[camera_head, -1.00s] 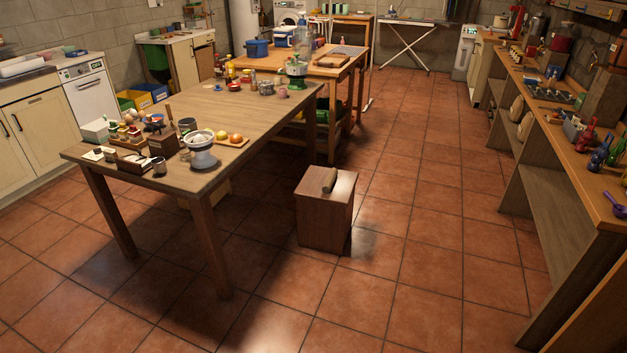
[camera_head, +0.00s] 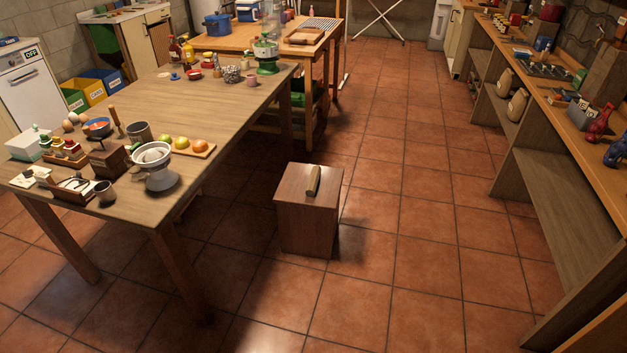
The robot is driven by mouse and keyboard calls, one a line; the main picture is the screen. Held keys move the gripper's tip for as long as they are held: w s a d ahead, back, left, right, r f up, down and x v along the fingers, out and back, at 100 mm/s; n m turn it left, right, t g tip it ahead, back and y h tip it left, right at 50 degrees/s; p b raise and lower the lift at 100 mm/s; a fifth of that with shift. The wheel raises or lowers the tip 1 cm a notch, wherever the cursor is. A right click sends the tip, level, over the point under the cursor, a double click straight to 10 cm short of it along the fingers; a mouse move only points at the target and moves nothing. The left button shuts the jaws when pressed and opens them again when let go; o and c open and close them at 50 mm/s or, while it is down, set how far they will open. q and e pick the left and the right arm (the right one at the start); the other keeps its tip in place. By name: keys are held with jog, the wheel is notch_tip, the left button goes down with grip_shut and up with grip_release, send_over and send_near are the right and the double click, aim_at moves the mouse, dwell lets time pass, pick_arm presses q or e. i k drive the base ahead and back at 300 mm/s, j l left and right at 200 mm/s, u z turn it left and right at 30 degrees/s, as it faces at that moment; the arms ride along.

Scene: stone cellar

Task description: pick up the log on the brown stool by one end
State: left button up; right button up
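The brown stool (camera_head: 306,217) is a box-like wooden block standing on the tiled floor, near the middle of the head view. Nothing touches the log except the stool top. Neither of my grippers shows in the head view.
A long wooden table (camera_head: 195,100) crowded with kitchen things stands left of the stool. A counter with shelves (camera_head: 560,150) runs along the right. The tiled floor (camera_head: 400,240) between stool and counter is clear, as is the floor in front.

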aim_at(311, 189)
jog(key=i+l+u, duration=0.2)
jog(key=i+l, duration=0.35)
jog(key=i, duration=0.25)
jog(key=i+l+u, duration=0.25)
jog(key=i+l, duration=0.35)
jog(key=i, duration=0.15)
